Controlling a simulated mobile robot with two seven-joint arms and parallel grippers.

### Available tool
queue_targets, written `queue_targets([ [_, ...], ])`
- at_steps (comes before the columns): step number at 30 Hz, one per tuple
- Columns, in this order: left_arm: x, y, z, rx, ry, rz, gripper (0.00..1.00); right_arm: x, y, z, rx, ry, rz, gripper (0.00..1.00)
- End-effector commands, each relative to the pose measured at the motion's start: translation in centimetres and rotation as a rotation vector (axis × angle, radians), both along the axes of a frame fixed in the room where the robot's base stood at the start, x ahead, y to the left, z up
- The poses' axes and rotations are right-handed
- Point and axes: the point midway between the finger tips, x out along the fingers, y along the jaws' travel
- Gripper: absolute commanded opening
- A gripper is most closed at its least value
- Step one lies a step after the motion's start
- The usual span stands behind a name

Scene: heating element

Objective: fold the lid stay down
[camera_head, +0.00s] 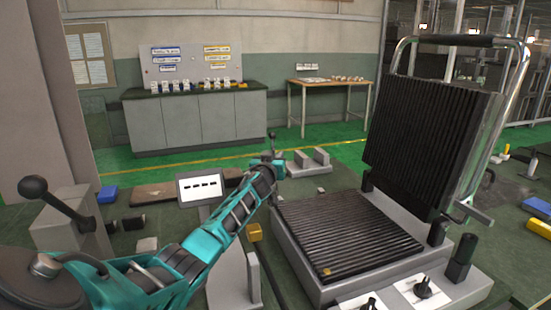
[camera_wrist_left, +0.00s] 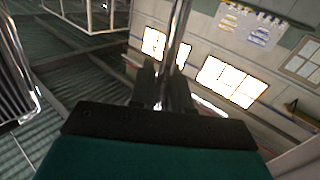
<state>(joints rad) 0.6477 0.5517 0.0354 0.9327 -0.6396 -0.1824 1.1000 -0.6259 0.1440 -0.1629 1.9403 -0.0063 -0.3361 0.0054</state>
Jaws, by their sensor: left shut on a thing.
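The contact grill stands at the right in the head view, its ribbed lid (camera_head: 430,140) raised steeply above the ribbed lower plate (camera_head: 345,225). My left gripper (camera_head: 272,161) is beyond the plate's left rear side, at the end of my teal arm. In the left wrist view, its dark fingers (camera_wrist_left: 164,85) are shut on a thin shiny rod (camera_wrist_left: 179,35), which looks like the lid stay. The rod runs up out of that picture. The fingers hide its held part, and its join to the grill cannot be made out. My right gripper is not in view.
A chrome handle (camera_head: 519,75) frames the lid. Knobs (camera_head: 422,287) sit on the grill's front. A small white display (camera_head: 200,187) and a black-knobbed lever (camera_head: 34,189) stand left, near my arm. A grey bracket (camera_head: 307,160) lies behind. Green floor is open farther back.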

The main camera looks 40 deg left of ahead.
Motion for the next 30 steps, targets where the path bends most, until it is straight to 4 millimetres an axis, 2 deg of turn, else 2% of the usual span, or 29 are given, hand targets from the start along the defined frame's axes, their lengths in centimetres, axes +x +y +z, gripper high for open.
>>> queue_targets([
  [10,0.0,0.0,0.0,0.0,0.001,0.0,0.0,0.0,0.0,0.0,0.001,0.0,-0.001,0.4],
  [16,0.4,-0.2,0.2,0.016,0.033,0.0,0.0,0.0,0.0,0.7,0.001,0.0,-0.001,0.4],
  [24,2.2,-1.2,0.2,0.085,0.17,0.0,0.0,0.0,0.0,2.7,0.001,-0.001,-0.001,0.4],
  [30,4.0,-2.0,-0.7,0.157,0.308,0.0,0.0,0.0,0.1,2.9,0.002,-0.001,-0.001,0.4],
])
